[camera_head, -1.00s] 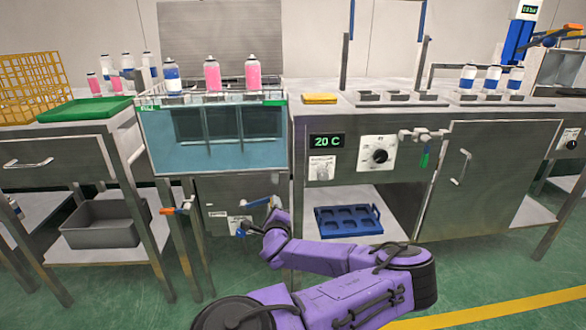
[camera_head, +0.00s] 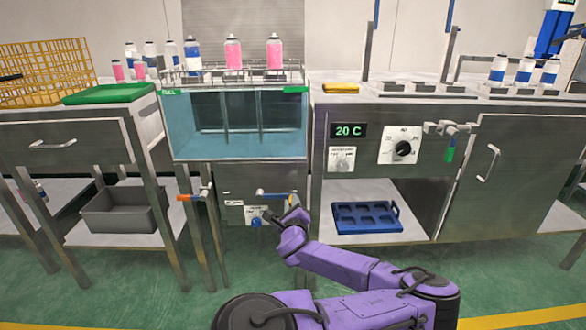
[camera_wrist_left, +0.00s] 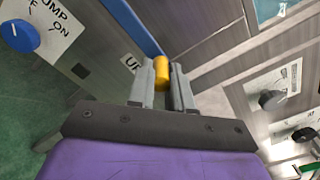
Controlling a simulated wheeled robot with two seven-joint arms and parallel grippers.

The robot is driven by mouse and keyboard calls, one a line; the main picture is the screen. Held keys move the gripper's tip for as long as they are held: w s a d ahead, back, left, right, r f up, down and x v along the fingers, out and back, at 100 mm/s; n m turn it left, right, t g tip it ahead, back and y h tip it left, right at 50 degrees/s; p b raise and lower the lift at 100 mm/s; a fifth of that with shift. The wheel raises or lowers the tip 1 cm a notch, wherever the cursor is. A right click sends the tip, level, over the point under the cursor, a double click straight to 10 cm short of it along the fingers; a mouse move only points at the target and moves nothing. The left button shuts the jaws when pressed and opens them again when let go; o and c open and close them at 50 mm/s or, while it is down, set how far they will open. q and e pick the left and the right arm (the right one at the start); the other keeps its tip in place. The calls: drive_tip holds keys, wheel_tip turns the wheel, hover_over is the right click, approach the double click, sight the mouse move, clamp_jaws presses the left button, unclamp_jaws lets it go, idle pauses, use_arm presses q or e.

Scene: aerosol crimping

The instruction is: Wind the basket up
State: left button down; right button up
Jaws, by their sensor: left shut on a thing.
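The wire basket (camera_head: 279,77) stands at the top of the water tank (camera_head: 190,121) in the head view. It carries upright spray cans, one white and blue (camera_head: 192,54) and two pink (camera_head: 233,53). Below the tank is a crank with a blue arm (camera_head: 277,196). The wrist view shows this blue arm (camera_wrist_left: 132,24) ending in a yellow knob (camera_wrist_left: 162,71). My left gripper (camera_wrist_left: 162,84) is shut on the yellow knob. In the head view the left gripper (camera_head: 292,208) is small and partly hidden by its wrist. My right gripper is not in view.
A blue pump dial (camera_wrist_left: 19,36) sits close to the crank. A lever with an orange end (camera_head: 184,198) juts out left of it. A steel leg and an open shelf with a blue tray (camera_head: 366,217) stand to the right. Green floor is free in front.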

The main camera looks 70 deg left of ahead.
use_arm(q)
drive_tip(key=c, duration=1)
unclamp_jaws()
drive_tip(key=shift+s, duration=0.4)
drive_tip(key=shift+c, duration=0.2)
drive_tip(key=shift+w, duration=0.25)
drive_tip(key=p+v, duration=0.1)
drive_tip(key=v, duration=0.9)
drive_tip(key=shift+d, duration=0.3)
